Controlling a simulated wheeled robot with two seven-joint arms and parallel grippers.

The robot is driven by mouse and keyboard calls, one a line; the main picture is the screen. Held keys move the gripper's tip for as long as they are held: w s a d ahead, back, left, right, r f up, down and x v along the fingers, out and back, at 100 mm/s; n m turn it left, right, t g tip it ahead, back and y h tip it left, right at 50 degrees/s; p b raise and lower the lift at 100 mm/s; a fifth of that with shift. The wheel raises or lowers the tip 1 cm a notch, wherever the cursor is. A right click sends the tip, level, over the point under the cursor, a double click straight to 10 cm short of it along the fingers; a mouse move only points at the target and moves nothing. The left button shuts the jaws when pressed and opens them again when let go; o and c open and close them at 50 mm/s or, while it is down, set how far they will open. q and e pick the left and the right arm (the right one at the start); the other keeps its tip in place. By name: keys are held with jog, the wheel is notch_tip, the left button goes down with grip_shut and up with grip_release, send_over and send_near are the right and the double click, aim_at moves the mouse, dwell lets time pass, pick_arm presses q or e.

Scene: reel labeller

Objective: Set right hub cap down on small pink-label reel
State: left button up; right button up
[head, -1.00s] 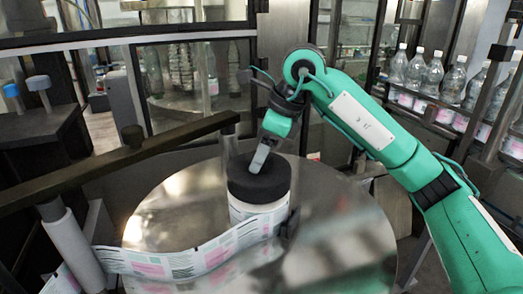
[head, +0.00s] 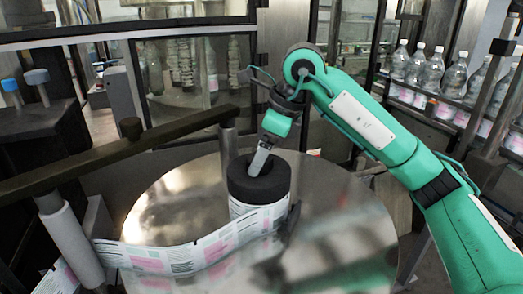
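A thick black round hub cap (head: 259,186) sits on top of the small reel (head: 258,218), with no clear gap between them. The reel stands upright on the round metal table, and its white label web with pink blocks (head: 150,262) runs off to the left. My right gripper (head: 260,162) points down from above, with its grey finger at the dark middle of the cap's top. Only one finger shows clearly, so I cannot tell whether it grips the cap. My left gripper is not in view.
The shiny round table (head: 330,225) is clear to the right of the reel. A dark bar (head: 130,155) crosses at left to a post behind the reel. A white roller (head: 72,248) guides the web. Clear bottles (head: 433,75) stand in a row at upper right.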

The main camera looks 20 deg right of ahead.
jog(key=b+v, duration=0.2)
jog(key=v, duration=1.2)
jog(key=shift+f, duration=0.1)
